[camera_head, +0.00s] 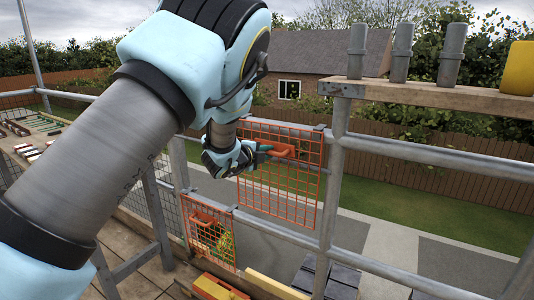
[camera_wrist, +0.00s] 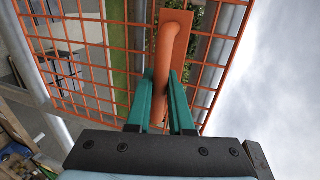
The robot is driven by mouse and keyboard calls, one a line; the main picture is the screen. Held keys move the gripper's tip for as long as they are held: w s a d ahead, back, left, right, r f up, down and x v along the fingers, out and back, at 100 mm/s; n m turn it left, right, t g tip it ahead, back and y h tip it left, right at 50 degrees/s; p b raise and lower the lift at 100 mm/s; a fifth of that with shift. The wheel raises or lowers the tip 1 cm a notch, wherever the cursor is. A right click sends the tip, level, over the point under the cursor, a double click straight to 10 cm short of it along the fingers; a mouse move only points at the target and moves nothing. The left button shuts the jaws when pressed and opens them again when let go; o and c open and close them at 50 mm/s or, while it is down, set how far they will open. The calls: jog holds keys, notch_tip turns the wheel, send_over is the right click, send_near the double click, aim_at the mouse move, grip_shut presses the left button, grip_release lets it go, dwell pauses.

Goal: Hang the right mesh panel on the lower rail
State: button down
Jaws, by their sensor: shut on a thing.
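An orange mesh panel (camera_head: 262,192), the right-hand one of two in the head view, stands upright left of a grey post, its top edge level with the upper rail (camera_head: 390,149). I cannot tell whether it touches that rail. My gripper (camera_head: 266,152) is shut on the panel's orange handle (camera_head: 284,150). In the wrist view, the green fingers (camera_wrist: 162,90) close around the handle bar (camera_wrist: 167,45), with the mesh (camera_wrist: 88,33) behind. A second orange mesh panel (camera_head: 208,236) hangs lower left, beside the lower rail's left part.
A plank (camera_head: 440,95) at upper right carries grey cylinders (camera_head: 400,52) and a yellow object (camera_head: 518,68). A grey post (camera_head: 332,190) stands just right of the held panel. Orange and yellow objects (camera_head: 215,288) and dark blocks (camera_head: 342,278) lie below. The lower rail right of the second panel looks bare.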

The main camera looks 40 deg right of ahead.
jog(key=shift+r, duration=0.1)
jog(key=shift+r+p, duration=1.2)
jog(key=shift+r, duration=1.3)
jog(key=shift+s+a+f+b, duration=0.1)
jog(key=shift+a+b, duration=0.2)
jog(key=shift+a, duration=0.2)
jog(key=s+a+b, duration=0.2)
jog(key=a, duration=0.6)
jog(key=shift+s+a+b, duration=0.15)
jog(key=shift+a+b, duration=0.2)
